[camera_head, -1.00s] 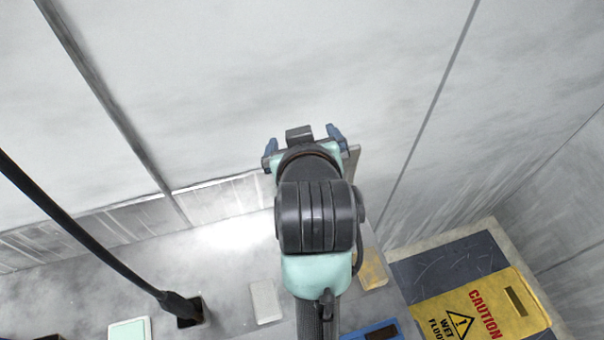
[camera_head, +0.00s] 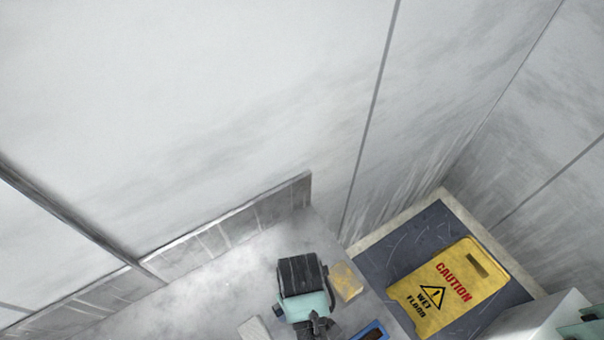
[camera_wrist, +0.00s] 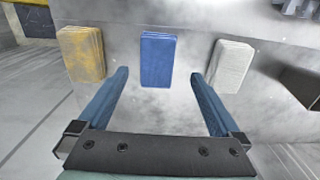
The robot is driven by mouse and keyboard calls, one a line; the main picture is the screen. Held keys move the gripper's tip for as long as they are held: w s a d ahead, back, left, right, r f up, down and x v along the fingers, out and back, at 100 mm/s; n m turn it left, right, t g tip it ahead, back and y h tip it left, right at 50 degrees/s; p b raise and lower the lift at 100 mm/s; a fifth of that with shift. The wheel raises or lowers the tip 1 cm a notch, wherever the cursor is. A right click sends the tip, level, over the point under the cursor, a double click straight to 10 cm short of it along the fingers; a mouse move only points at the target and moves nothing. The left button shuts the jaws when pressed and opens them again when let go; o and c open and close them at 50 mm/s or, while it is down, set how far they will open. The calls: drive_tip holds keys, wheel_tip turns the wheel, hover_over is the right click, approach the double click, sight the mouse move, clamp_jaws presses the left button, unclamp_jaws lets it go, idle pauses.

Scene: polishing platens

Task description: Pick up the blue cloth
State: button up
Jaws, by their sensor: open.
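The blue cloth (camera_wrist: 158,60) is a folded rectangle lying flat on the grey counter in the wrist view, between a yellow cloth (camera_wrist: 82,54) on the left and a pale grey cloth (camera_wrist: 230,66) on the right. My gripper (camera_wrist: 159,74) is open and empty. Its two blue fingers point toward the blue cloth, one to each side of its near end, and do not touch it. In the head view my arm covers the counter between the yellow cloth (camera_head: 346,281) and the grey cloth (camera_head: 253,330), and I cannot make out the blue cloth there.
A low backsplash (camera_head: 240,221) and a wall run behind the counter (camera_head: 215,283). A blue object with a dark part (camera_head: 371,333) lies near the counter's right edge. A yellow wet-floor sign (camera_head: 450,290) lies on a dark mat (camera_head: 390,250) to the right. A dark object (camera_wrist: 301,86) is at the wrist view's right.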

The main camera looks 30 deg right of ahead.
drive_tip(key=shift+w+d+f+p, duration=0.15)
drive_tip(key=shift+f+p, duration=0.3)
drive_tip(key=shift+f, duration=2.1)
drive_tip(key=shift+c, duration=0.2)
drive_tip(key=c, duration=1.3)
drive_tip(key=shift+c, duration=0.2)
drive_tip(key=shift+r, duration=0.15)
